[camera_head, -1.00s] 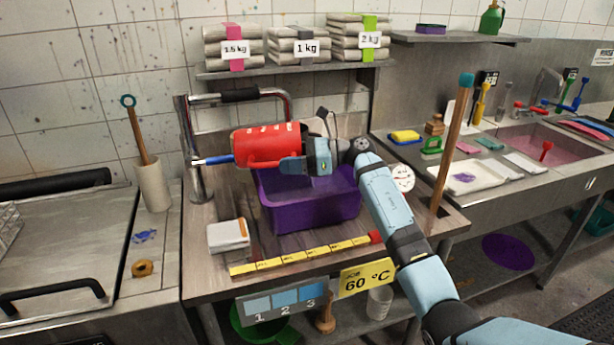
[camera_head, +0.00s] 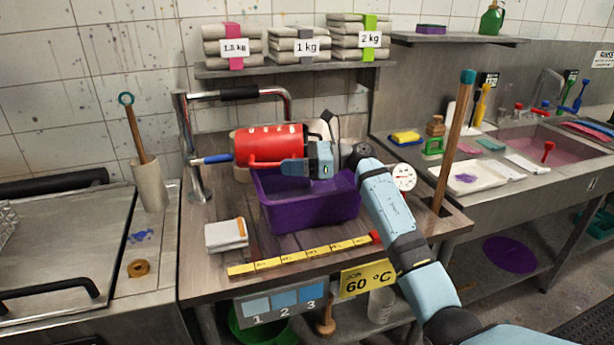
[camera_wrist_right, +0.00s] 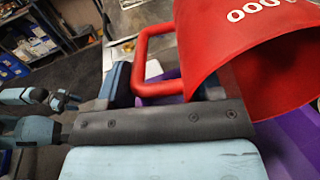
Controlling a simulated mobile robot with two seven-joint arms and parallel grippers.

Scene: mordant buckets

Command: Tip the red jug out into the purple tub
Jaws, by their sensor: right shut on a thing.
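The red jug (camera_head: 268,144) lies on its side above the left part of the purple tub (camera_head: 309,208), held clear of the bench. My right gripper (camera_head: 292,167) is shut on the jug's red handle. In the right wrist view, the jug (camera_wrist_right: 238,45) shows its wide opening and white markings, and its handle (camera_wrist_right: 146,62) sits at the gripper. Purple of the tub (camera_wrist_right: 285,145) shows below the jug there. The jug's inside is only partly seen and I cannot tell what it holds. My left gripper is not in the head view.
A curved pipe with a blue lever (camera_head: 212,159) stands close by the jug's left. A white scale-like block (camera_head: 226,235) and a yellow strip (camera_head: 300,256) lie in front of the tub. A wooden pole (camera_head: 454,140) stands at the bench's right. A shelf (camera_head: 290,68) hangs behind.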

